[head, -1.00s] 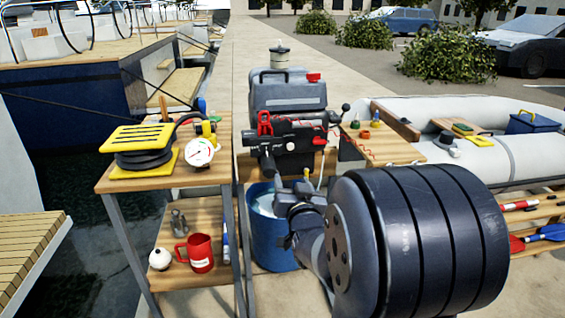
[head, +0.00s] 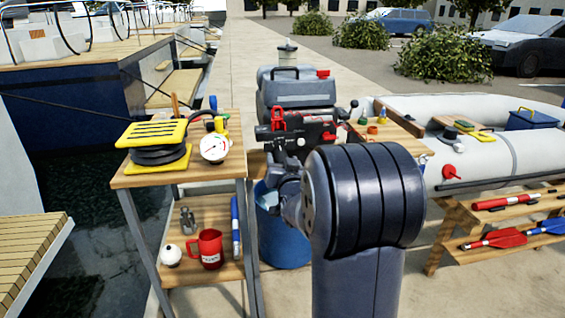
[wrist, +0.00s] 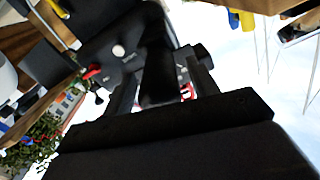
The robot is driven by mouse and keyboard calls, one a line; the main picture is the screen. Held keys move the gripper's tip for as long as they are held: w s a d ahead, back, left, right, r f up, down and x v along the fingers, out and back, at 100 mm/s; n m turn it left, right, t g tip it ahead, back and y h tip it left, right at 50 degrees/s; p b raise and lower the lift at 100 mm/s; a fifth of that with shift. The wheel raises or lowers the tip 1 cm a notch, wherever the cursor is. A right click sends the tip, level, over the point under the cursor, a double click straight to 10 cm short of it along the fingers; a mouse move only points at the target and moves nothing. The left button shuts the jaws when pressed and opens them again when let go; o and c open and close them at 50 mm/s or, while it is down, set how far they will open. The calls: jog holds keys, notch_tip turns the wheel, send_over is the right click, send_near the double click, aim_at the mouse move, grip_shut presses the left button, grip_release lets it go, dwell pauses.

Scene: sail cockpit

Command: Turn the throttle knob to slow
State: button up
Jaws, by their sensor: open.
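The outboard motor (head: 295,92) stands upright past the small table, with a black control unit (head: 318,127) carrying red parts on its near side. In the wrist view the dark control unit (wrist: 100,48) shows a white round spot and small lettering that I cannot read. A dark block (wrist: 158,75) lies between my fingers; I cannot tell whether it is the throttle knob or whether they touch it. My gripper (wrist: 163,85) is open, its fingers on either side of that block. In the head view my wrist and arm hide most of the gripper and the unit's lower part.
A small wooden table (head: 128,180) at left holds a yellow-and-black reel (head: 158,143) and a white gauge (head: 214,147). A red mug (head: 206,248) stands on its lower shelf. A blue bucket (head: 282,240) is below the motor. A grey inflatable boat (head: 500,158) lies at right.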

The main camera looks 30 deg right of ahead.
jog(key=shift+w+d, duration=0.1)
jog(key=shift+w, duration=0.25)
jog(key=shift+c, duration=0.3)
jog(key=c, duration=0.9)
jog(key=shift+c, duration=0.2)
jog(key=shift+b, duration=0.4)
jog(key=n+b, duration=0.3)
jog(key=shift+f+n, duration=0.15)
jog(key=shift+n, duration=0.25)
jog(key=shift+n+b, duration=1.65)
jog(key=shift+n, duration=0.35)
jog(key=shift+r, duration=0.2)
